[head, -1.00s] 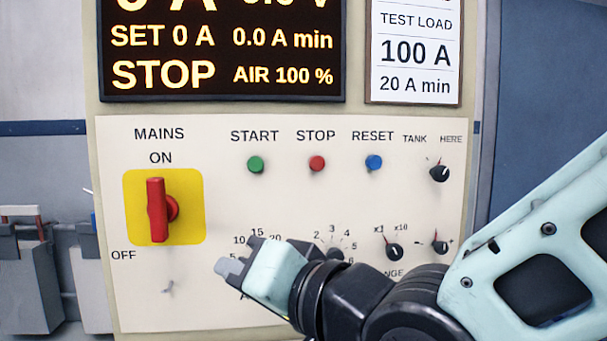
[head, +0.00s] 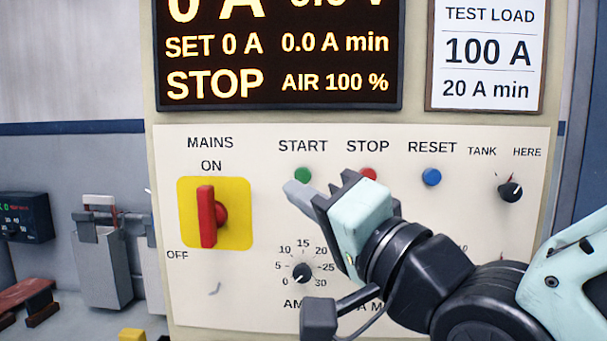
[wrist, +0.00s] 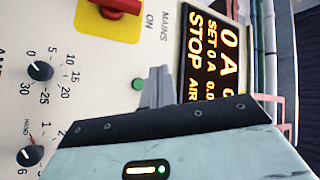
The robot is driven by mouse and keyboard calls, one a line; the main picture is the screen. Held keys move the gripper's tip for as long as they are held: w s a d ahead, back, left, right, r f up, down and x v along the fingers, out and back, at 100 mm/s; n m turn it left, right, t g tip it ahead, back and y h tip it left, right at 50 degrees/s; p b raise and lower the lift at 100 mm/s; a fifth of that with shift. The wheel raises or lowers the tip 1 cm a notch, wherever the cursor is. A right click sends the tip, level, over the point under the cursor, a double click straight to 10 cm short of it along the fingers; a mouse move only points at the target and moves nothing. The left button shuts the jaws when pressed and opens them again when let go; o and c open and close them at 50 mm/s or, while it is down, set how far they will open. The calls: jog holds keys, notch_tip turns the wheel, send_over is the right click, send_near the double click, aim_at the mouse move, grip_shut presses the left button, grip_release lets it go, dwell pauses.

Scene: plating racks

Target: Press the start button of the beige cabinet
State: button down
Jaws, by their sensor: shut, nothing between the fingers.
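The beige cabinet (head: 547,200) faces me with its control panel. The green start button (head: 303,175) sits under the word START, left of the red stop button (head: 369,174), which is partly covered by my gripper. My gripper (head: 293,190) is shut and empty, its fingertips just below the start button in the head view. In the wrist view the green button (wrist: 138,85) shows beside the tips of the closed fingers (wrist: 160,75). I cannot tell whether the tips touch the panel; the button's face is uncovered.
The red mains switch (head: 208,217) on its yellow plate stands left, pointing to ON. The blue reset button (head: 431,177) is to the right. A dial (head: 302,272) is below. The display (head: 280,55) reads STOP. Grey bins (head: 103,265) stand at far left.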

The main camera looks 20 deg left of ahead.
aim_at(303, 175)
jog(key=w+a+p, duration=0.1)
jog(key=w, duration=0.6)
jog(key=shift+w+a, duration=0.25)
jog(key=shift+a, duration=0.15)
jog(key=shift+w, duration=0.15)
dwell(1.6)
jog(key=shift+w+a, duration=0.1)
jog(key=shift+w, duration=0.15)
jog(key=shift+w+a, duration=0.15)
jog(key=shift+w, duration=0.35)
dwell(0.7)
jog(key=shift+b, duration=0.3)
jog(key=shift+s+d+b, duration=0.25)
jog(key=shift+s+b, duration=0.15)
jog(key=shift+s, duration=0.45)
